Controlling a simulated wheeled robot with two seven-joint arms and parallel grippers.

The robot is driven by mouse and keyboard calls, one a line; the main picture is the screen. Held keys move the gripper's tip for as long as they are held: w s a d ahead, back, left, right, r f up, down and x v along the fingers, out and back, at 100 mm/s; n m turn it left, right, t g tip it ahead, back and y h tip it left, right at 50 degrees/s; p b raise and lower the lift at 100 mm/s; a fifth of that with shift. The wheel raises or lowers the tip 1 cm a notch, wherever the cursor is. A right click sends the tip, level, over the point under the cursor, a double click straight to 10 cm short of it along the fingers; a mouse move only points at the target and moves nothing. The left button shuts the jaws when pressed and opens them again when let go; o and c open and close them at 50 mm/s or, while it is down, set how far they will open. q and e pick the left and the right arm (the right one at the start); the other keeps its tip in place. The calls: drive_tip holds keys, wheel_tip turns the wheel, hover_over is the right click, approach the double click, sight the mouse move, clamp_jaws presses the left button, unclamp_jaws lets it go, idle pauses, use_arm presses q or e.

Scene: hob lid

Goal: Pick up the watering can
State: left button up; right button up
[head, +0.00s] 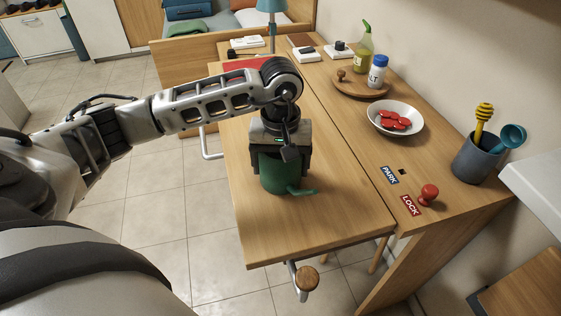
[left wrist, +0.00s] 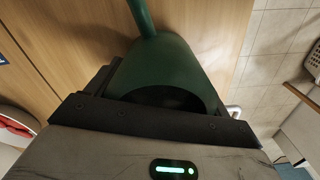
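The green watering can (head: 283,180) stands upright on the light wooden leaf (head: 335,215), its spout pointing to the lower right in the head view. My left gripper (head: 280,158) is over it from above, with one finger on each side of its upper body. In the left wrist view the can (left wrist: 170,65) fills the space between the dark fingers, and its dark opening faces the camera. I cannot tell whether the fingers press on it or whether a small gap is left. The gripper hides the can's top in the head view. My right gripper is not in view.
To the right are a white bowl (head: 376,119) with red pieces, a red knob (head: 429,194) by LOCK and PARK labels, and a grey utensil pot (head: 477,160). A bottle and jar stand on a round board (head: 347,88) farther back. The leaf's front is clear.

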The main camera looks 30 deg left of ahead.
use_arm(q)
drive_tip(key=shift+c, duration=0.9)
drive_tip(key=shift+r, duration=0.15)
drive_tip(key=shift+w+r, duration=0.1)
drive_tip(key=shift+r, duration=0.1)
drive_tip(key=r, duration=0.3)
drive_tip(key=shift+s+d+r, duration=0.1)
drive_tip(key=shift+s+r, duration=0.05)
drive_tip(key=shift+s, duration=0.1)
drive_tip(key=s+d+r, duration=0.5)
drive_tip(key=s+r, duration=0.4)
drive_tip(key=s, duration=0.3)
drive_tip(key=shift+s+d, duration=0.2)
drive_tip(key=shift+s, duration=0.05)
